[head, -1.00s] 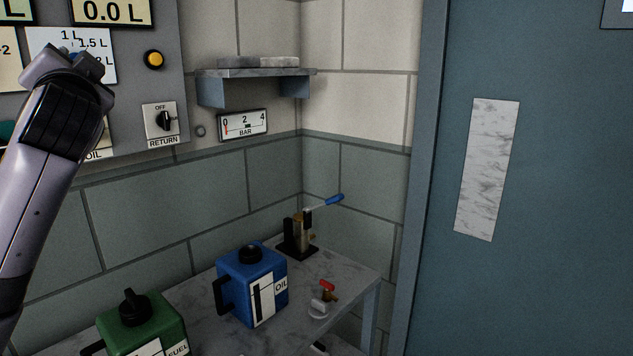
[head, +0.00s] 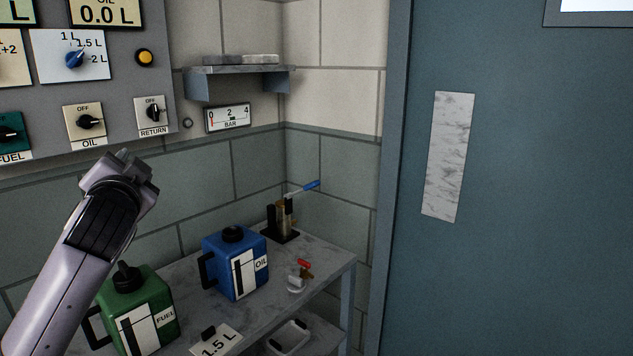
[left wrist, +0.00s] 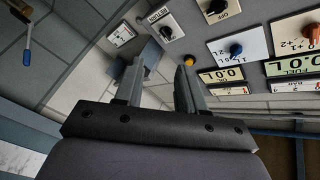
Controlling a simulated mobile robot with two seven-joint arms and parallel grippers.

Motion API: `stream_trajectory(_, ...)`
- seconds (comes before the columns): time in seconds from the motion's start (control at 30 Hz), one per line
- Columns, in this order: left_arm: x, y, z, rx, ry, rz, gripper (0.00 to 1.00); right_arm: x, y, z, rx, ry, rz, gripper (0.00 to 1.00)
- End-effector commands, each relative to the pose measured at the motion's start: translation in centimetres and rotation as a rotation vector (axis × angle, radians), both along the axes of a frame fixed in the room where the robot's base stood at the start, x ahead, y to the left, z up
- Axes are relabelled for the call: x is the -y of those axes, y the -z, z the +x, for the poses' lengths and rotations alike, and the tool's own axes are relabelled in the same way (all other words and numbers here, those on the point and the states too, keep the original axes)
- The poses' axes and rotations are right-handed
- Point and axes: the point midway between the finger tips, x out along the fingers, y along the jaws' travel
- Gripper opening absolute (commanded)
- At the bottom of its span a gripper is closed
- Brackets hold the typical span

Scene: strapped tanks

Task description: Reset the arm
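My left arm comes in from the left in the head view, its gripper end (head: 128,170) raised in front of the wall below the control panel. In the left wrist view the two fingers of my left gripper (left wrist: 160,88) stand apart with nothing between them. The fingers point towards the panel and the wall shelf and touch nothing that I can see. My right gripper is not in either view.
A grey control panel (head: 110,95) with knobs is on the wall. A table (head: 190,284) carries a green FUEL can (head: 150,290), a blue OIL can (head: 222,265), a hand pump (head: 282,220) and a red-handled valve (head: 304,268). A wall shelf (head: 238,70) and blue-grey door (head: 530,200) are at right.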

Motion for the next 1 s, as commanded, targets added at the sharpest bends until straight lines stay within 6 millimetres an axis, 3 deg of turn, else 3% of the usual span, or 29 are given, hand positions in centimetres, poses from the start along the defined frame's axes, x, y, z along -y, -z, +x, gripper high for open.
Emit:
stream_trajectory(0.03,0.8,3.3,0.1,-0.042,0.034,-0.021,0.39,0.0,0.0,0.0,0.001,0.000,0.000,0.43)
stream_trajectory(0.1,1.8,7.3,0.0,-0.088,0.082,-0.054,0.39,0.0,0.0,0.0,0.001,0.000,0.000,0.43)
stream_trajectory(0.27,4.0,16.2,-1.6,-0.189,0.176,-0.144,0.39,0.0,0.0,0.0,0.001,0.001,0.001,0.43)
stream_trajectory(0.47,6.4,26.3,-5.6,-0.305,0.264,-0.281,0.39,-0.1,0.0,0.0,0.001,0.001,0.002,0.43)
stream_trajectory(0.7,8.7,36.5,-13.0,-0.428,0.320,-0.475,0.39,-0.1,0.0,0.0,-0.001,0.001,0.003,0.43)
stream_trajectory(1.0,10.3,45.4,-24.5,-0.546,0.303,-0.729,0.39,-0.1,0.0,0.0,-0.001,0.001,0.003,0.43)
